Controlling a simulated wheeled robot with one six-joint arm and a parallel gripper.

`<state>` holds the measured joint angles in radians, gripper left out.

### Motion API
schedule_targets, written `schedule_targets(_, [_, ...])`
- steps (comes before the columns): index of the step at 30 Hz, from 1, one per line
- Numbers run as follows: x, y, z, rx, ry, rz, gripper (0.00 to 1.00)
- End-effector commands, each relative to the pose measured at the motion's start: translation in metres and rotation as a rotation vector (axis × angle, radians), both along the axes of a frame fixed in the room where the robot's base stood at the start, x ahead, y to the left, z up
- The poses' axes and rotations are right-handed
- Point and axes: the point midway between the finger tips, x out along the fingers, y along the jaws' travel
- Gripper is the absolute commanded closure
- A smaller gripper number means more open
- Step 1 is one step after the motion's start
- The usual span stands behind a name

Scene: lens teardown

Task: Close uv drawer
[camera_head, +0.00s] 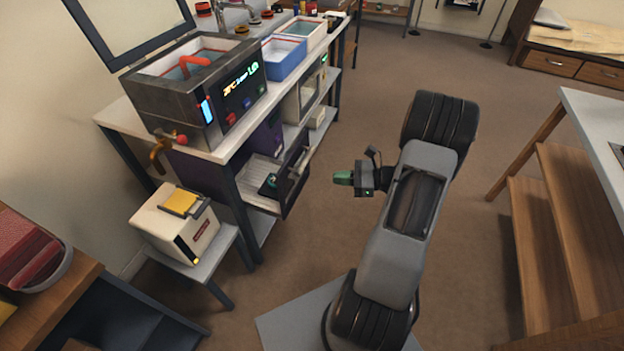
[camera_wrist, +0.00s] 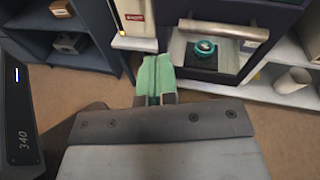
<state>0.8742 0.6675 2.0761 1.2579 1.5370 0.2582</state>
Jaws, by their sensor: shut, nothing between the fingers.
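The uv drawer (camera_head: 273,184) is pulled out from the purple cabinet under the bench, with its dark front and bar handle facing the aisle. A dark pad with a small teal ring lies inside it. In the wrist view the drawer (camera_wrist: 190,72) is ahead and to the right, with its pale handle bar (camera_wrist: 224,30) and the teal ring (camera_wrist: 205,47) showing. My gripper (camera_head: 338,178) has green fingers and is shut and empty. It hangs in the air to the right of the drawer front, apart from it. The green fingertips also show in the wrist view (camera_wrist: 154,58).
A metal ultrasonic bath (camera_head: 180,112) and blue bin (camera_head: 284,58) stand on the bench above. A white box machine (camera_head: 172,232) sits on a low stand left of the drawer. The floor between my arm and the bench is clear. Wooden steps (camera_head: 550,260) are at right.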

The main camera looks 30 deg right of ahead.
Motion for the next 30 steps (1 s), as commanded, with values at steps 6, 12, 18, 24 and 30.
schedule_targets(6, [-0.001, -0.043, -0.039, 0.165, -0.001, -0.200, 1.00])
schedule_targets(12, [0.009, -0.041, -0.045, 0.199, -0.006, -0.240, 1.00])
schedule_targets(18, [0.036, -0.015, -0.044, 0.197, -0.005, -0.236, 1.00])
schedule_targets(24, [0.064, 0.010, -0.044, 0.196, -0.005, -0.236, 1.00])
schedule_targets(30, [0.085, 0.029, -0.044, 0.195, -0.005, -0.238, 1.00])
